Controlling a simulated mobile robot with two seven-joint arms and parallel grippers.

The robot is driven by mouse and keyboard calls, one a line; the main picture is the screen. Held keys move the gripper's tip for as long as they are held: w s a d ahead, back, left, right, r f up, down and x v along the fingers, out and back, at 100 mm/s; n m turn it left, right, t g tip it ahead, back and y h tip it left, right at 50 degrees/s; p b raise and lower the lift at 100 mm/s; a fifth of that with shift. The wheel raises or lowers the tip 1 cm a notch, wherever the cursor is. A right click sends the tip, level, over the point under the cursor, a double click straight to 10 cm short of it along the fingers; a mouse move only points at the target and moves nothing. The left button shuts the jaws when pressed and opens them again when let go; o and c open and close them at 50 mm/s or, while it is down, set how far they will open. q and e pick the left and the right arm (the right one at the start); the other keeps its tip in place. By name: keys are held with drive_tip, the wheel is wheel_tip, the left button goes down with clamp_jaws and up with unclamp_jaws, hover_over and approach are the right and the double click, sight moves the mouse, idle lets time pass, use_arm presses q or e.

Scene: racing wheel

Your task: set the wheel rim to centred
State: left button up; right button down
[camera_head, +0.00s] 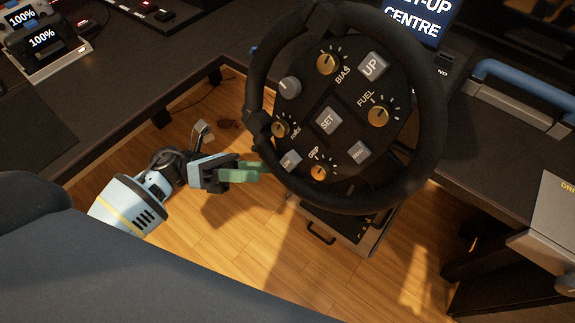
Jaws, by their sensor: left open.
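The black wheel rim (436,105) stands at the middle right of the head view, around a dark round hub with knobs and grey keys. The hub lettering, such as on the SET key (327,121), slopes up to the right, while the screen text behind slopes down to the right, so the wheel looks turned anticlockwise. My left gripper (260,169), with green fingers, is open at the rim's lower left. Its fingertips overlap the rim's edge in the picture; I cannot tell whether they touch it. My right gripper is not in view.
A screen (420,18) reading "UP CENTRE" stands behind the wheel. Dark desk surfaces lie left and right, with a blue-handled grey unit (525,85) at right. Devices showing 100% (42,40) sit at upper left. A dark padded surface (130,285) fills the lower left. Wooden floor shows below.

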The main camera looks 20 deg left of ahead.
sight(292, 182)
use_arm(q)
drive_tip(key=d+n+t+p, duration=0.1)
drive_tip(key=d, duration=0.1)
drive_tip(key=d+n+t+p, duration=0.1)
drive_tip(key=d+n, duration=0.1)
drive_tip(key=d+n+t+y+p, duration=0.1)
drive_tip(key=d, duration=0.1)
drive_tip(key=shift+s+d+r, duration=0.2)
drive_tip(key=shift+d+r, duration=0.05)
drive_tip(key=shift+r, duration=0.15)
drive_tip(key=shift+w+d+r, duration=0.1)
drive_tip(key=shift+w+d, duration=0.15)
drive_tip(key=shift+d, duration=0.45)
clamp_jaws()
